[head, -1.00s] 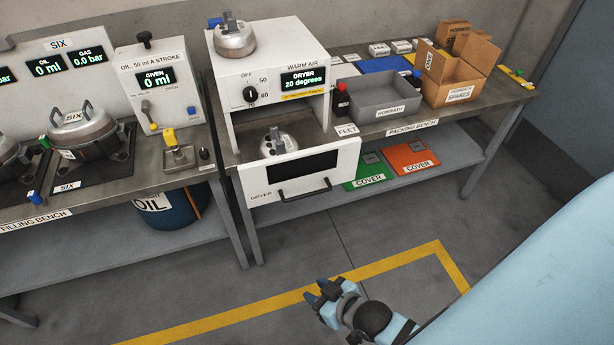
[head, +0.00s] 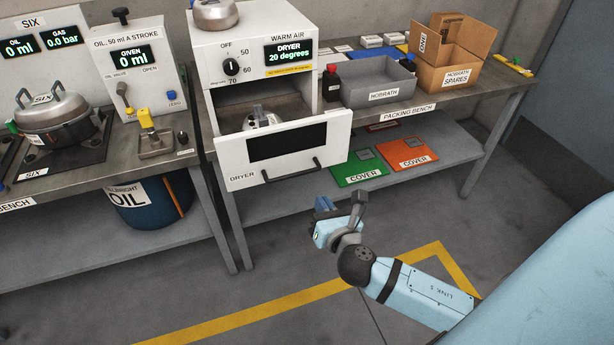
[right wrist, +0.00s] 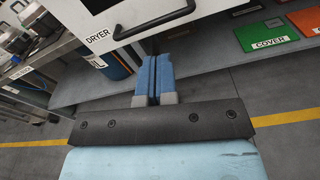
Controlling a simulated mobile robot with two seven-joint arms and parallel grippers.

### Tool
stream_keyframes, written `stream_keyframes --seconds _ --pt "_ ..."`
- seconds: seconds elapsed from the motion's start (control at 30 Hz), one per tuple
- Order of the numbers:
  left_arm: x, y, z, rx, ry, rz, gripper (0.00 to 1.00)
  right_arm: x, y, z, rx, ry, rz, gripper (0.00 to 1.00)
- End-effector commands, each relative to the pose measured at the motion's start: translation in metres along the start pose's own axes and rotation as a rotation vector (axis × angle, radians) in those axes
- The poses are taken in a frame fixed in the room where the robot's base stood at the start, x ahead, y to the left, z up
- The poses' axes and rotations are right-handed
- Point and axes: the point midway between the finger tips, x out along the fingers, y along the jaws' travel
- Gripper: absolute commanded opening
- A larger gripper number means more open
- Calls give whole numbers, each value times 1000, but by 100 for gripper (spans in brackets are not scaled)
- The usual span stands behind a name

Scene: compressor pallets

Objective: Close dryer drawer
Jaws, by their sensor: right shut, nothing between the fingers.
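The white dryer (head: 240,55) stands on the bench, its display reading 20 degrees. Its drawer (head: 235,165) is pulled out, with a dark window and a black bar handle (head: 292,170) on the front. A metal compressor (head: 262,118) sits inside the drawer, partly hidden by the drawer front. My right gripper (head: 322,207) is in front of and below the drawer, apart from the handle. In the right wrist view its blue fingers (right wrist: 154,75) are together and empty, with the drawer front (right wrist: 110,15) and handle (right wrist: 155,22) just beyond. My left gripper is not in view.
A grey tote (head: 375,85), a red-black bottle (head: 331,82) and a cardboard box (head: 450,60) stand on the packing bench. Green (head: 360,168) and orange (head: 408,153) covers lie on the lower shelf. An oil drum (head: 150,200) is under the filling bench. The floor in front is clear.

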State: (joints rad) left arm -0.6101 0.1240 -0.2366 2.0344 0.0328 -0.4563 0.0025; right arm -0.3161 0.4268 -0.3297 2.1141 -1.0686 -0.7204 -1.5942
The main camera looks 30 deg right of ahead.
Motion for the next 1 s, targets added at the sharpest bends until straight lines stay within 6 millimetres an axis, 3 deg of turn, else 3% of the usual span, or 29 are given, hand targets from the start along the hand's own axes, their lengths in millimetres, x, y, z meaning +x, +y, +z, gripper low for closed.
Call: stream_keyframes --seconds 0.1,0.27,0.7,1.0 --pt "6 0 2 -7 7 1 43 6 -2 9 -164 -71 -8 0" --pt "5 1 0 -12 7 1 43 16 -2 16 -210 -89 -14 0" --pt "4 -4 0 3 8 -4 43 103 -2 24 -205 -88 -15 0" --pt "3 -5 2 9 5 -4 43 141 -2 26 -203 -85 -14 0"
